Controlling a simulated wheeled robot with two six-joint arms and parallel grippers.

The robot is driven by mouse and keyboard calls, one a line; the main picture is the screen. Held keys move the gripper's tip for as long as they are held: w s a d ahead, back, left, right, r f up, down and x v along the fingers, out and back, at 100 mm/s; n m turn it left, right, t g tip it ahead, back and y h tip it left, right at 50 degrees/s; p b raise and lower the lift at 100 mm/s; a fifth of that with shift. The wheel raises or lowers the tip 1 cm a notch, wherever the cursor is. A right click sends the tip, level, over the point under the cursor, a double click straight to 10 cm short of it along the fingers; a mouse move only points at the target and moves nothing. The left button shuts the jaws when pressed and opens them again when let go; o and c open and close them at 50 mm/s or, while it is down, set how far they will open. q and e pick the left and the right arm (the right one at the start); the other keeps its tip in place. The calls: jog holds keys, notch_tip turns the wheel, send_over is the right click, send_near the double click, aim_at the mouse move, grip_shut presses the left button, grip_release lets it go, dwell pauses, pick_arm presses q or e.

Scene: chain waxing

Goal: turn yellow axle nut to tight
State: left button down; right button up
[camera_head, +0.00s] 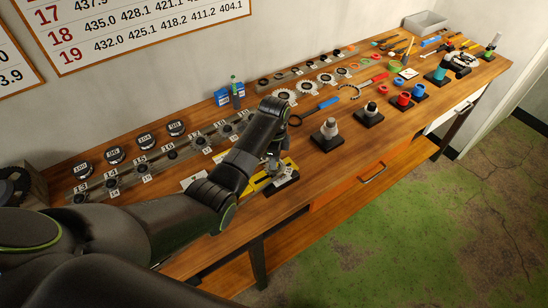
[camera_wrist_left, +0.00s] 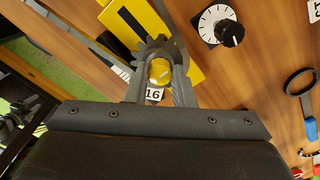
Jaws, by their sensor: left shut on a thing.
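The yellow axle nut (camera_wrist_left: 160,72) shows in the left wrist view, at the centre of a grey toothed sprocket (camera_wrist_left: 150,48). The sprocket sits over a yellow and black fixture (camera_wrist_left: 135,22), whose yellow part also shows in the head view (camera_head: 258,184). My left gripper (camera_wrist_left: 160,84) is shut on the nut, with one finger on each side of it. In the head view my left gripper (camera_head: 273,170) reaches down over the fixture, and my arm hides the nut there. How tight the nut is cannot be told. My right gripper is not in view.
A white dial with a black knob (camera_wrist_left: 232,34) lies close to the fixture. A blue-handled tool (camera_head: 318,109) lies to the right on the wooden bench (camera_head: 345,160). A row of numbered sprockets runs behind my arm. Red and blue cups (camera_head: 404,98) stand further right.

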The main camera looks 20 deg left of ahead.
pick_arm(q)
jog(key=shift+m, duration=1.1)
jog(key=c, duration=1.2)
grip_release()
jog(key=shift+d, duration=0.1)
jog(key=shift+c, duration=0.2)
